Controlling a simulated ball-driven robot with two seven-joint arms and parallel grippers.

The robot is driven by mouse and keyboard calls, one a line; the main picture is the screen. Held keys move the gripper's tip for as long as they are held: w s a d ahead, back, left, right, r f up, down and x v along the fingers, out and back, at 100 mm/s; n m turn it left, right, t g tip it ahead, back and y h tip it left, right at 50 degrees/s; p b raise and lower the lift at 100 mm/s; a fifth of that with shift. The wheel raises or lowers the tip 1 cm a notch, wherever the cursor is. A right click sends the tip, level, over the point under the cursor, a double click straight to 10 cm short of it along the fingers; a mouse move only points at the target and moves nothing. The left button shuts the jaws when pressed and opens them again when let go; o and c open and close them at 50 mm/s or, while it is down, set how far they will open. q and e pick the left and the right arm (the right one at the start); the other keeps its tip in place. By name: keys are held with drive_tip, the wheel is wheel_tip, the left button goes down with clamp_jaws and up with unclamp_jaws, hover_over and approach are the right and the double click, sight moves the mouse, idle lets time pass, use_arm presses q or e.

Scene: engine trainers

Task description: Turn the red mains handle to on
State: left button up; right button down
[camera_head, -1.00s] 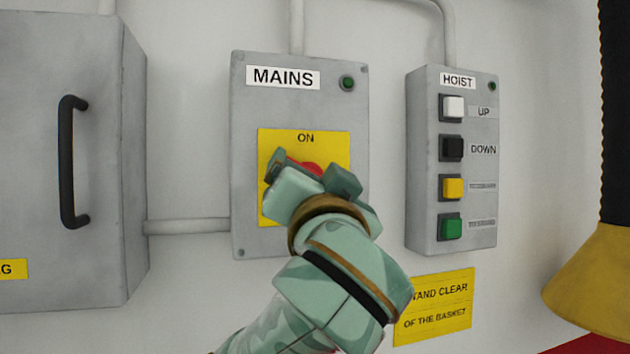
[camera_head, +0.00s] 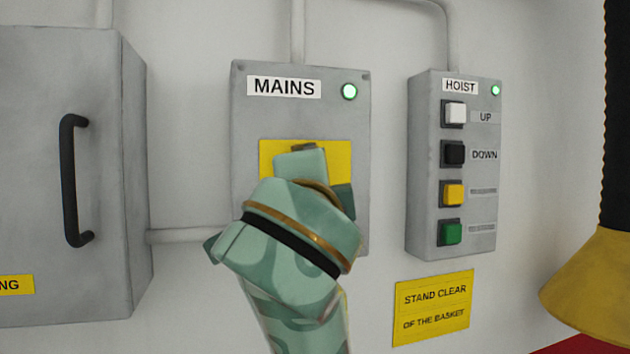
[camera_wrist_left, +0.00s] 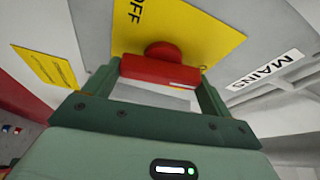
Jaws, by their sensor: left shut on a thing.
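My left gripper (camera_head: 320,178) is in front of the plate and hides the red handle in the head view. In the left wrist view the red handle (camera_wrist_left: 160,72) lies across between the fingers of my left gripper (camera_wrist_left: 158,82), which is shut on it. The word OFF shows on the yellow plate (camera_wrist_left: 205,38) there; ON is hidden in the head view. My right gripper is not in view.
A grey hoist box (camera_head: 425,165) with several buttons and a lit green lamp is to the right. A grey cabinet (camera_head: 40,180) with a black handle (camera_head: 70,180) is to the left. A yellow sign (camera_head: 433,307) hangs below the hoist box.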

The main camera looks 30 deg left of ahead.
use_arm(q)
drive_tip(key=shift+m+g+p, duration=0.4)
drive_tip(key=shift+m+p, duration=0.05)
drive_tip(key=shift+m, duration=0.35)
drive_tip(key=shift+f+h, duration=0.1)
drive_tip(key=shift+h, duration=0.2)
drive_tip(key=o, duration=0.9)
drive_tip(key=shift+c, duration=0.2)
